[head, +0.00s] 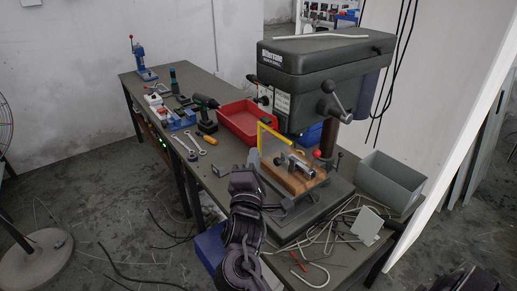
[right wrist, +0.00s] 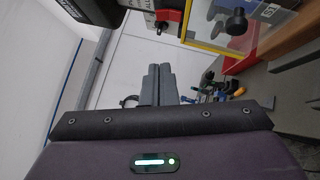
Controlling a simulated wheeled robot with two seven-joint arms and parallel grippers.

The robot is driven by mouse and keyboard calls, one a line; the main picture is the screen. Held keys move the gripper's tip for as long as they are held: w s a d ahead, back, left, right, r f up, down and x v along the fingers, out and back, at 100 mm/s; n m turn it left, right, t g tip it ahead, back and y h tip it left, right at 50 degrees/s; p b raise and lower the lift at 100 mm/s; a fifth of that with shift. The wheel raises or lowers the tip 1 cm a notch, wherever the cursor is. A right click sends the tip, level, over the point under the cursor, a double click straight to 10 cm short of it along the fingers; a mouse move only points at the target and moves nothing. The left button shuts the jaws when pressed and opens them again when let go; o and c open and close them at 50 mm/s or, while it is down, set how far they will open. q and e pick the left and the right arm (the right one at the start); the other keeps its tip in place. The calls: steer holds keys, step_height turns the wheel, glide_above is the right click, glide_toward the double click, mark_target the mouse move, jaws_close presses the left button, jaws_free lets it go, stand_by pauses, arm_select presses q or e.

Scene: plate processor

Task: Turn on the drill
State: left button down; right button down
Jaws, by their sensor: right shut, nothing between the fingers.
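The drill is a dark grey bench drill press (head: 325,55) on the right half of the workbench. Black knobs (head: 263,100) stick out from the left side of its head; one black knob (right wrist: 236,22) also shows at the top of the right wrist view. A clear guard with a yellow frame (head: 260,135) hangs below the head. My right gripper (head: 243,180) is shut and empty, in front of the drill and lower than its knobs, apart from them. Its closed fingers (right wrist: 160,72) also show in the right wrist view. My left gripper is not in view.
A red tray (head: 240,128), a cordless drill (head: 206,112) and wrenches (head: 190,148) lie left of the drill press. A grey bin (head: 388,182) stands at the right. Loose cables (head: 325,240) lie at the bench's front. A wooden block with a vise (head: 297,167) sits under the guard.

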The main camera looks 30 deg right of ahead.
mark_target(271, 115)
steer(key=w+d+r+p, duration=0.3)
steer(key=w+d, duration=0.3)
steer(key=d, duration=0.2)
steer(key=shift+w+d+r+p, duration=0.2)
steer(key=shift+d+p, duration=0.1)
steer(key=shift+p, duration=0.15)
steer(key=shift+f, duration=0.1)
steer(key=shift+d+r+p, duration=0.3)
steer(key=shift+p, duration=0.3)
